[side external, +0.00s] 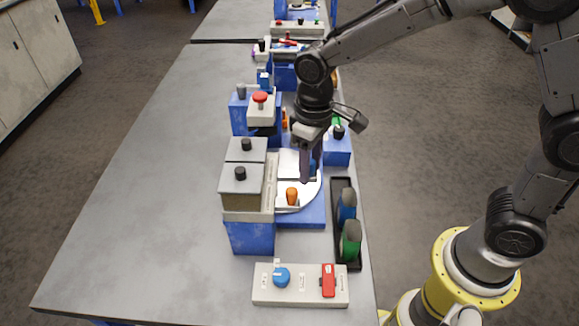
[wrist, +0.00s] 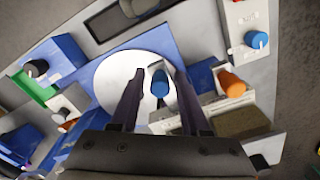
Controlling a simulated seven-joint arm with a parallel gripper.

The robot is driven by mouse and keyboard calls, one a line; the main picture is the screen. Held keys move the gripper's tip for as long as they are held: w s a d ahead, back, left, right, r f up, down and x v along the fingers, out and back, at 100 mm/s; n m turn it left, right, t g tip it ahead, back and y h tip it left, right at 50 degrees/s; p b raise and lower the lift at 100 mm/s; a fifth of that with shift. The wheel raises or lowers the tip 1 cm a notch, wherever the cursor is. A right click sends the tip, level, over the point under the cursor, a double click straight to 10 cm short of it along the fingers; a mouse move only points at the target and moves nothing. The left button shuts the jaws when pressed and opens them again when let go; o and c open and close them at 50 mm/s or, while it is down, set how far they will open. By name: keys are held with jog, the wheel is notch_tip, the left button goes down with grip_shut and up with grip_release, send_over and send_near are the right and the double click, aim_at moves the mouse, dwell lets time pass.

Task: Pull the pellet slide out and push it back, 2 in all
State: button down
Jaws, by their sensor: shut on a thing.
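Two slides with upright knobs come out of the grey-lidded hopper block (side external: 242,180), one with a blue knob (wrist: 159,82) and one with an orange knob (wrist: 231,82). I cannot read which is the pellet slide. My gripper (wrist: 160,80) is shut on the blue knob, with a finger on each side of it. In the side view my gripper (side external: 306,178) points down over the white round plate (side external: 312,196), and the blue knob (side external: 313,167) is partly hidden behind a finger. The orange knob (side external: 291,196) stands free, nearer the camera.
A panel with a blue dial (side external: 281,277) and a red switch (side external: 328,281) lies at the front. A black tray (side external: 355,265) holds blue and green items at the right edge. A red button (side external: 260,97) stands behind the hoppers. The table's left side is clear.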

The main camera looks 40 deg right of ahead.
jog(key=shift+w+r, duration=0.1)
jog(key=shift+w+a, duration=1.25)
jog(key=shift+c, duration=1.1)
grip_release()
jog(key=shift+s, duration=0.1)
jog(key=shift+r, duration=2.15)
